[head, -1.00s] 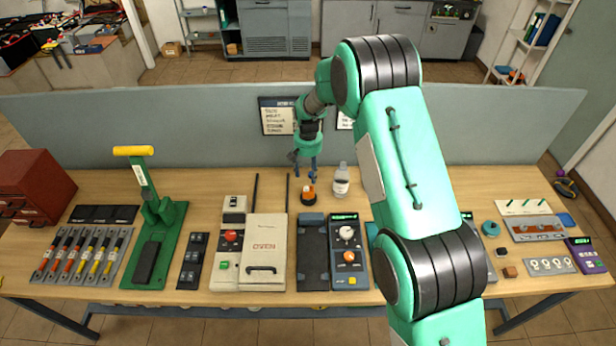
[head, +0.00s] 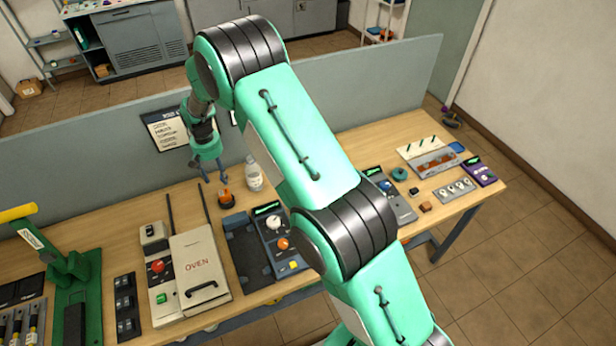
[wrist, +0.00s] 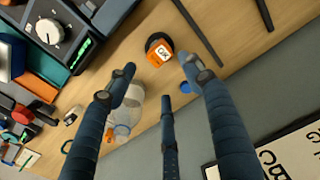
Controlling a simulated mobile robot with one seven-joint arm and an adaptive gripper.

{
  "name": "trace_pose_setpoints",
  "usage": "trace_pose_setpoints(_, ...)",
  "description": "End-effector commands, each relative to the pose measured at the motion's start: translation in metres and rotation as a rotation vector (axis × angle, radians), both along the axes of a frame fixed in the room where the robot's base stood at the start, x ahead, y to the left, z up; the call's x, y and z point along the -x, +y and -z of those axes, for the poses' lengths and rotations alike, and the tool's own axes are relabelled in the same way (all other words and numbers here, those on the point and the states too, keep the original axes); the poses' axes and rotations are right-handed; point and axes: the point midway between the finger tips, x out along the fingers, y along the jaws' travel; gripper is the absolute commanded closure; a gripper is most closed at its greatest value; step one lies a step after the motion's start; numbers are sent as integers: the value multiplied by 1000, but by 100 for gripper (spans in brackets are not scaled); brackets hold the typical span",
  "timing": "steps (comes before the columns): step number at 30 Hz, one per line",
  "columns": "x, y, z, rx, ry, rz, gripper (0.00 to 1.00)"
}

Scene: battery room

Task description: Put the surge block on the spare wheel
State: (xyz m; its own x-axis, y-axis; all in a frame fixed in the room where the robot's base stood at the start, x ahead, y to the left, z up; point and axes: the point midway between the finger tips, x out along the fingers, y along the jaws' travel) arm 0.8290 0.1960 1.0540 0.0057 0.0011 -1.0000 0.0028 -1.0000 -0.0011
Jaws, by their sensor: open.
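An orange block with a white label (wrist: 158,54) rests on a dark round piece (wrist: 153,40); they look like the surge block and the spare wheel, though I cannot read the label surely. In the head view the orange block (head: 226,197) shows on the bench behind the oven-marked panel. My gripper (head: 212,178) hangs above and slightly behind it, fingers pointing down. In the wrist view my gripper (wrist: 157,68) has its blue fingers spread, with nothing between them. The block lies beyond the fingertips and looks apart from them.
A clear bottle (head: 254,175) stands close to my gripper on the right. The oven panel (head: 201,265) and a device with a dial (head: 273,235) lie in front. A grey partition (head: 100,155) rises behind. A teal ring (head: 399,174) lies on the right.

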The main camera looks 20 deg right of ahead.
Motion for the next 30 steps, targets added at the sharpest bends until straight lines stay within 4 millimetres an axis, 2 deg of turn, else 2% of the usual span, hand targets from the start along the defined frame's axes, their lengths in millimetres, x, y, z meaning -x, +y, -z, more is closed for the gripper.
trace_pose_setpoints(5, 4, -7, -28, -4, -16, 1, 48)
trace_pose_setpoints(8, 9, -14, -53, -7, -30, 2, 48)
trace_pose_setpoints(14, 29, -33, -116, -14, -65, 2, 48)
trace_pose_setpoints(21, 63, -58, -188, -20, -111, 2, 48)
trace_pose_setpoints(30, 116, -88, -267, -26, -168, 3, 48)
